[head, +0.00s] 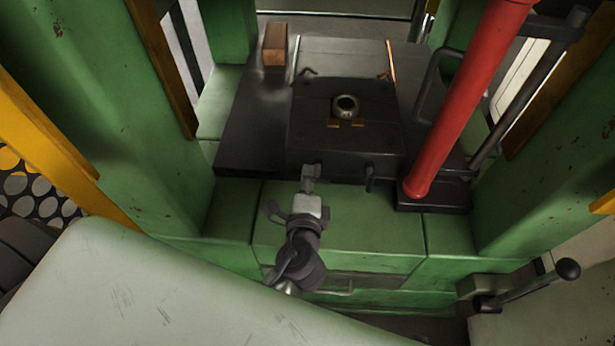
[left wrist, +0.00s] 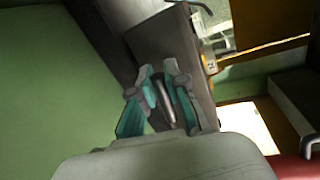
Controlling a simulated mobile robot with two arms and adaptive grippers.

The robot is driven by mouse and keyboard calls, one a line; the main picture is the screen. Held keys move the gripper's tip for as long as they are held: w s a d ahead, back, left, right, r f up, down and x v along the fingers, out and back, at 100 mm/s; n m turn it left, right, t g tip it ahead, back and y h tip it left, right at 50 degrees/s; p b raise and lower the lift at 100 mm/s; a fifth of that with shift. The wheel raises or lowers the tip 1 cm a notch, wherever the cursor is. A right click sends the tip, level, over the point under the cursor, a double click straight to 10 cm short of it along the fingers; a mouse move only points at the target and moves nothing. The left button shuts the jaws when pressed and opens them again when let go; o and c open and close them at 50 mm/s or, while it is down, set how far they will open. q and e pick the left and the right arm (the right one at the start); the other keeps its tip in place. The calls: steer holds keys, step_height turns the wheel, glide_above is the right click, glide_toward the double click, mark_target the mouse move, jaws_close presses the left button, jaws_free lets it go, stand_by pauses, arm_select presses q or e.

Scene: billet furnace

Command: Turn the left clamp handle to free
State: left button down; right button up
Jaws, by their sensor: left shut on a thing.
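My left gripper (head: 309,183) is at the front edge of the dark die block (head: 330,140), left of its middle. It is shut on the left clamp handle, which is mostly hidden by the fingers in the head view. In the left wrist view the handle (left wrist: 166,104) shows as a light metal bar between the two fingers of the gripper (left wrist: 163,80). The similar right clamp handle (head: 370,180) hangs at the front edge, to the right, untouched. My right gripper is not in view.
A metal ring (head: 346,105) sits on top of the block. A red column (head: 465,105) stands close on the right. A brown block (head: 275,44) lies at the back left. Green uprights (head: 120,110) flank the bed. A black-knobbed lever (head: 568,269) is at lower right.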

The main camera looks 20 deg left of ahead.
arm_select(q)
steer(key=shift+s+d+f+n+h+b, duration=0.15)
steer(key=shift+f+n+h+b, duration=0.2)
steer(key=shift+n, duration=0.45)
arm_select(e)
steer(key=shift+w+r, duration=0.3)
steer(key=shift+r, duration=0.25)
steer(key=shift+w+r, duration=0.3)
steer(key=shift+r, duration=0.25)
arm_select(q)
steer(key=c, duration=1.2)
jaws_free()
steer(key=shift+r, duration=0.15)
steer(key=v, duration=1.1)
steer(key=shift+s+d, duration=0.25)
steer(key=shift+s, duration=0.1)
